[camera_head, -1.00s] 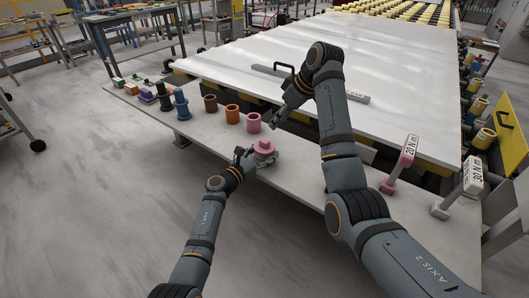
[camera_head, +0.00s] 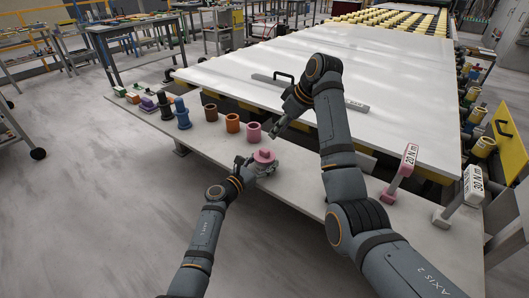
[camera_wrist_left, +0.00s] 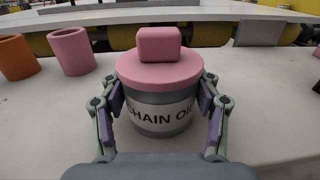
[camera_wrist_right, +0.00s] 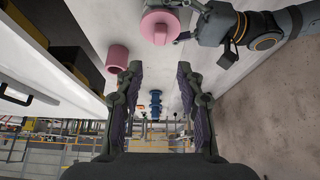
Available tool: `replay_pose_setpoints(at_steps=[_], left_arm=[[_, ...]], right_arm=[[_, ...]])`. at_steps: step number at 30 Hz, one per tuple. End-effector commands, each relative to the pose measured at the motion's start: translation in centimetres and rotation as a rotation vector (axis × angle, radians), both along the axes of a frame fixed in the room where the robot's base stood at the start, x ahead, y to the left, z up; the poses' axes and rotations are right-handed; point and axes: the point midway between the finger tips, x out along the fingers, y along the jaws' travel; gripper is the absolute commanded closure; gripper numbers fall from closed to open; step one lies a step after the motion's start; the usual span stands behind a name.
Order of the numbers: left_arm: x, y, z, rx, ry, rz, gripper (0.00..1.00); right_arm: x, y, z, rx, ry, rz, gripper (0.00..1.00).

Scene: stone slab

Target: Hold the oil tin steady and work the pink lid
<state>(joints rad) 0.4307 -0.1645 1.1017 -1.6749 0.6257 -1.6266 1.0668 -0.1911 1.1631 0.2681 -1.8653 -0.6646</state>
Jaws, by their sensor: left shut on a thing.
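The oil tin (camera_wrist_left: 160,118) is a grey can with a "CHAIN OIL" label, upright on the front ledge. Its pink lid (camera_wrist_left: 160,66) with a block-shaped knob sits on top; in the head view the lid (camera_head: 264,156) shows too. My left gripper (camera_head: 252,168) is shut on the tin, with a finger on each side of its body below the lid. My right gripper (camera_head: 275,132) is above the ledge, behind the tin and clear of the lid. In the right wrist view its fingers (camera_wrist_right: 160,75) are wide apart with nothing between them, and the lid (camera_wrist_right: 160,27) is beyond them.
A pink cup (camera_head: 254,132), an orange cup (camera_head: 232,123) and a brown cup (camera_head: 211,112) stand left of the tin. Blue (camera_head: 182,113) and dark spools are farther left. Two marked handles (camera_head: 402,174) stand right. The pale slab (camera_head: 300,70) lies behind.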

Motion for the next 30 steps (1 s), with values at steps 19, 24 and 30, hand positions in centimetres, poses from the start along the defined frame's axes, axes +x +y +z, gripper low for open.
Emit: replay_pose_setpoints(at_steps=[19, 24, 30], left_arm=[[0.0, 0.0, 0.0, 0.0, 0.0, 0.0, 0.94], [0.0, 0.0, 0.0, 0.0, 0.0, 0.0, 0.94], [0.0, 0.0, 0.0, 0.0, 0.0, 0.0, 0.94]], right_arm=[[0.8, 1.8, -2.3, -0.086, 0.071, -0.069, 0.53], [1.8, 2.9, -5.8, -0.086, 0.071, -0.069, 0.53], [2.7, 3.9, -8.7, -0.084, 0.068, -0.07, 0.53]])
